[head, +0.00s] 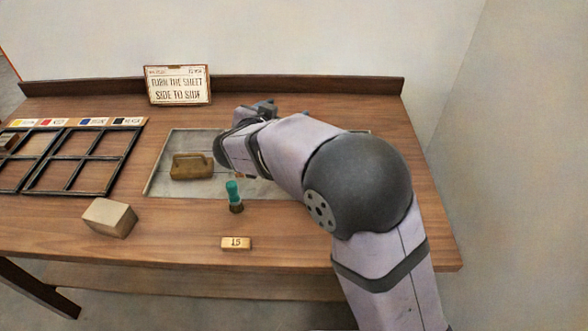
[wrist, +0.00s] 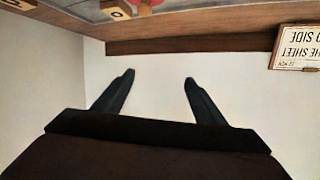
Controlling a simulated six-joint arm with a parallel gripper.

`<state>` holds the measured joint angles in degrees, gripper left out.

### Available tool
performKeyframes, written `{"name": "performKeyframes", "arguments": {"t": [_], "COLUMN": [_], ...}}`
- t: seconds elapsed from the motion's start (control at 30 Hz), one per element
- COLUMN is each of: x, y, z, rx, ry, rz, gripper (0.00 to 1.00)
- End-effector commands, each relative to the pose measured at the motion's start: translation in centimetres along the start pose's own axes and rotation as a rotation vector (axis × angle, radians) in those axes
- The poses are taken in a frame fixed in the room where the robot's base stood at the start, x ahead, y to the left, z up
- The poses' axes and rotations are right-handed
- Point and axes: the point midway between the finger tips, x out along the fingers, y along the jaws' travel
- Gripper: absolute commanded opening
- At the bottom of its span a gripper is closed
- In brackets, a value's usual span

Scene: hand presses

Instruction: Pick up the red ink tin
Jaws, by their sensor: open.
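My gripper (head: 262,108) is over the back part of the table in the head view, partly hidden by my own arm. In the wrist view my gripper (wrist: 159,79) has its two dark fingers spread apart, with only pale wall between them. No red ink tin shows clearly in the head view; my arm covers part of the tabletop. A small red thing (wrist: 148,3) is cut off at the top edge of the wrist view, and I cannot tell if it is the tin.
A sign (head: 178,85) stands at the back ledge. A brown-handled block (head: 192,166) lies on the grey plate (head: 160,188), and a teal-handled tool (head: 233,196) stands at its front edge. A pale block (head: 110,218), a number block (head: 236,243) and a divided rack (head: 55,190) are also there.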

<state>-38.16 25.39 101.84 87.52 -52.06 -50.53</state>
Motion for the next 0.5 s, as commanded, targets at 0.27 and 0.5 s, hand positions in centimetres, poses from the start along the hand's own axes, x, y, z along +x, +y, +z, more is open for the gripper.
{"name": "performKeyframes", "arguments": {"t": [0.27,0.5], "x": [-2.0,-2.4], "y": [1.4,1.8], "z": [5.0,5.5], "rx": [-0.026,-0.031], "ry": [-0.018,-0.025], "rz": [0.224,0.257], "gripper": [0.65,0.65]}}
